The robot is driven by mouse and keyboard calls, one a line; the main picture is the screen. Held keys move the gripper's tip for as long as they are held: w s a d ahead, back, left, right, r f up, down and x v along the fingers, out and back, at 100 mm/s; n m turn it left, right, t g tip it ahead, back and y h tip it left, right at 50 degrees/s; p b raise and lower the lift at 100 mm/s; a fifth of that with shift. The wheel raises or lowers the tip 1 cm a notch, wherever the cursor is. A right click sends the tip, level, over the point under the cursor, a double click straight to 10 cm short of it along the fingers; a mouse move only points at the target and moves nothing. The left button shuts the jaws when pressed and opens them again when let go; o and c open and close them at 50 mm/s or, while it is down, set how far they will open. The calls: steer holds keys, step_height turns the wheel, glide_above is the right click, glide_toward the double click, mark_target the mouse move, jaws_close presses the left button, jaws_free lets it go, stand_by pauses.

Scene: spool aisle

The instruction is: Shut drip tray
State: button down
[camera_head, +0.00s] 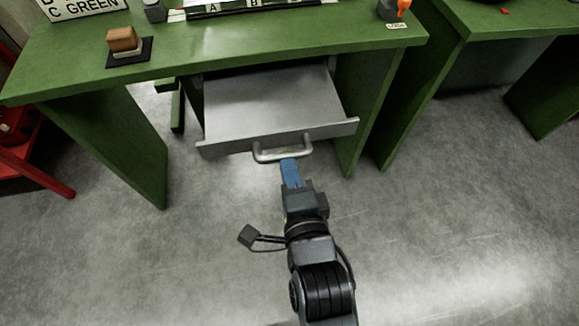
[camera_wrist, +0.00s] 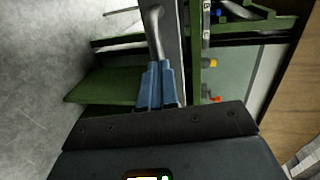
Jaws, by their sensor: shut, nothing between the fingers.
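The drip tray (camera_head: 270,105) is a flat grey metal drawer under the green bench. It is pulled out toward me, with its front lip and handle facing me. The tray's handle (camera_head: 264,155) is a pale metal bar on the front. My gripper (camera_head: 289,168) has blue fingers that are shut and empty. Its fingertips are at the right part of the handle; whether they touch it I cannot tell. In the wrist view the blue fingers (camera_wrist: 158,85) point at the handle (camera_wrist: 154,25), with the tray front running beside it.
The green bench (camera_head: 215,50) has a leg panel on each side of the tray. A brown block (camera_head: 122,39) on a dark pad and an orange-topped item (camera_head: 399,8) stand on it. A red frame (camera_head: 30,170) is at the left. The grey floor (camera_head: 200,250) before the bench is clear.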

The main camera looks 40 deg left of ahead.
mark_target(273, 101)
steer(key=shift+w+a, duration=0.15)
steer(key=shift+w, duration=0.05)
steer(key=shift+a, duration=0.1)
steer(key=r+b+x, duration=0.1)
steer(key=x, duration=0.5)
steer(key=r+b+x, duration=0.1)
steer(key=b+x, duration=0.1)
steer(key=x, duration=0.4)
steer(key=r+b+x, duration=0.1)
steer(key=b+x, duration=0.1)
steer(key=x, duration=0.4)
steer(key=shift+w+a+r, duration=0.15)
steer(key=shift+w+a, duration=0.1)
steer(key=shift+w, duration=0.15)
steer(key=shift+w+a, duration=0.2)
steer(key=shift+a, duration=0.1)
steer(key=shift+w+a+r, duration=0.2)
steer(key=shift+w+r, duration=0.05)
steer(key=shift+r, duration=0.1)
steer(key=shift+s+d, duration=0.4)
steer(key=v, duration=0.7)
steer(key=shift+d+f, duration=0.1)
